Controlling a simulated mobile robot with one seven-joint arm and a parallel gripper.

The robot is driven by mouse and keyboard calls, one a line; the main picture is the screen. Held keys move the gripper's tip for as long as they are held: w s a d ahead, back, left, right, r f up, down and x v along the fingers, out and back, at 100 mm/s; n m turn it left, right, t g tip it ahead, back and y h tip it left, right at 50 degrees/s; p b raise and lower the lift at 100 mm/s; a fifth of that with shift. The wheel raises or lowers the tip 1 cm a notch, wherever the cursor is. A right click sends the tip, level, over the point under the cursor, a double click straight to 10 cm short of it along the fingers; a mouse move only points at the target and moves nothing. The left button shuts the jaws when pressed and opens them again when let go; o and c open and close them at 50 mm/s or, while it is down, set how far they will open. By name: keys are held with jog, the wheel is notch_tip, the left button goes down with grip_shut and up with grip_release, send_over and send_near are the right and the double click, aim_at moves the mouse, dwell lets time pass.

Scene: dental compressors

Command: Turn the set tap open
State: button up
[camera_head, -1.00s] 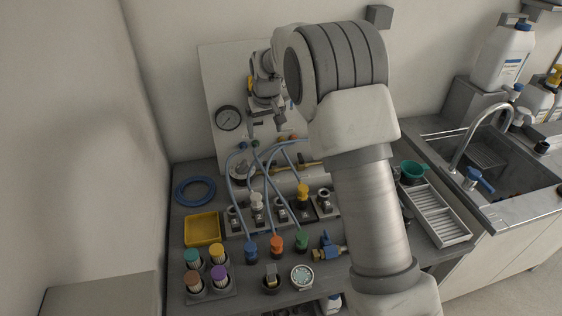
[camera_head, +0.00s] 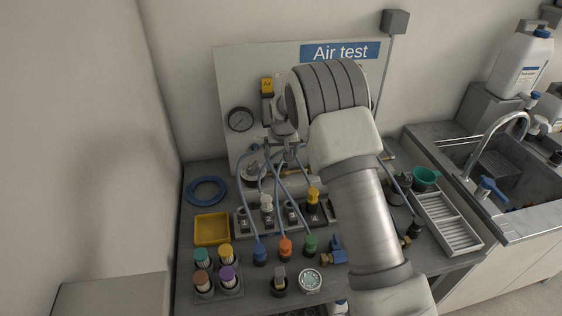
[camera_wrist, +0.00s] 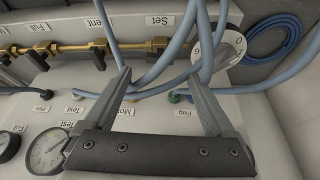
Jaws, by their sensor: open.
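In the wrist view a brass pipe with taps runs along the panel. The label reading Set (camera_wrist: 160,20) sits beside the brass fitting of the set tap (camera_wrist: 158,44) at the pipe's right end. Blue hoses cross in front of it, and I cannot make out its handle clearly. My gripper (camera_wrist: 158,76) is open and empty, its two fingers pointing toward the pipe, with a blue hose passing across between them. The fingertips appear short of the fitting. In the head view my gripper (camera_head: 282,143) is in front of the air test panel, and my arm hides much of the pipe.
Two black tap handles (camera_wrist: 97,55) show farther left on the pipe. Gauges (camera_wrist: 47,150) are at the wrist view's lower left. Blue hoses (camera_head: 245,190) loop close to my gripper. A yellow tray (camera_head: 212,229) and capped bottles (camera_head: 228,276) stand on the bench.

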aim_at(281, 165)
jog(key=shift+x, duration=3)
jog(key=shift+c, duration=0.3)
jog(key=c, duration=1.3)
jog(key=shift+d+f+n+b, duration=0.15)
jog(key=shift+f+n+b, duration=0.05)
jog(key=shift+n+b, duration=0.15)
jog(key=shift+r+n+y, duration=0.2)
jog(key=shift+n+y, duration=0.1)
jog(key=shift+n, duration=0.05)
jog(key=o, duration=1.4)
jog(key=shift+c, duration=0.2)
